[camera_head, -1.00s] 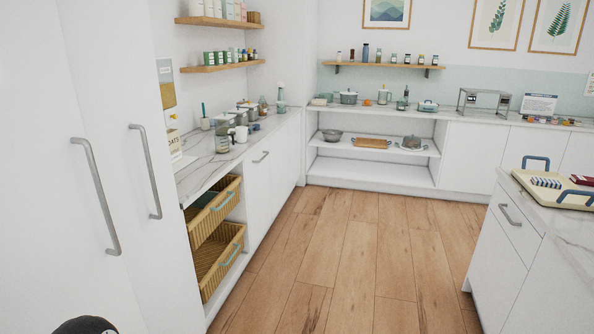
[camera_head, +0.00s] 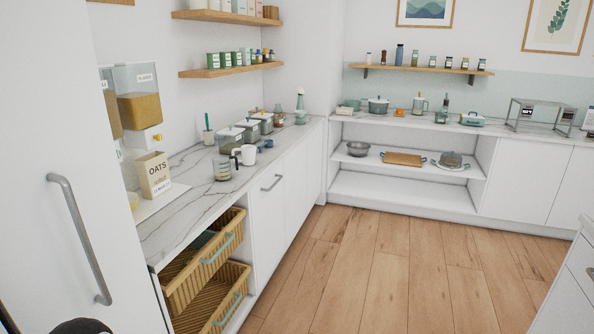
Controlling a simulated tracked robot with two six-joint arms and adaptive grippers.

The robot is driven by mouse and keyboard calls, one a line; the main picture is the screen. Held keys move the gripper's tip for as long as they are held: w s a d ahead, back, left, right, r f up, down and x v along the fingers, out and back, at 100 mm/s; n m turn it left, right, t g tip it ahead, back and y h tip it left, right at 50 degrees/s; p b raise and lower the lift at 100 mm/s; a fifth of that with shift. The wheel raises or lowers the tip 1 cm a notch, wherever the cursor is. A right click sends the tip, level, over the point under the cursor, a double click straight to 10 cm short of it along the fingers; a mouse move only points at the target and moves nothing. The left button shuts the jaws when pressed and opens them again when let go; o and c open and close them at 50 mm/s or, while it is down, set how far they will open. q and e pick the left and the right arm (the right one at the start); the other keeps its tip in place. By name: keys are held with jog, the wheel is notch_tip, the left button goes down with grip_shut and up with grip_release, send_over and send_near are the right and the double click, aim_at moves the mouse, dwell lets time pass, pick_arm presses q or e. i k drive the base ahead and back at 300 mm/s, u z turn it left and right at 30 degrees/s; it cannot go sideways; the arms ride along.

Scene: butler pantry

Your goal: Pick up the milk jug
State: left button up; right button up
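A small white jug (camera_head: 248,155) with a dark handle stands upright on the marble counter (camera_head: 190,213) along the left wall. It looks like the milk jug, though it is too small to be sure. A glass jar (camera_head: 222,172) stands just in front of it. Grey-lidded containers (camera_head: 230,139) stand behind it. Neither of my grippers shows in the view, and nothing is seen touching the jug.
Open wicker drawers (camera_head: 206,262) jut out below the left counter. An oats box (camera_head: 153,174) and dispensers stand at its near end. A tall white door (camera_head: 70,170) is close on the left. The wood floor (camera_head: 370,275) is clear. A white cabinet (camera_head: 570,280) edges in at right.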

aim_at(248, 151)
jog(key=u, duration=0.05)
jog(key=i, duration=2.55)
jog(key=z, duration=0.05)
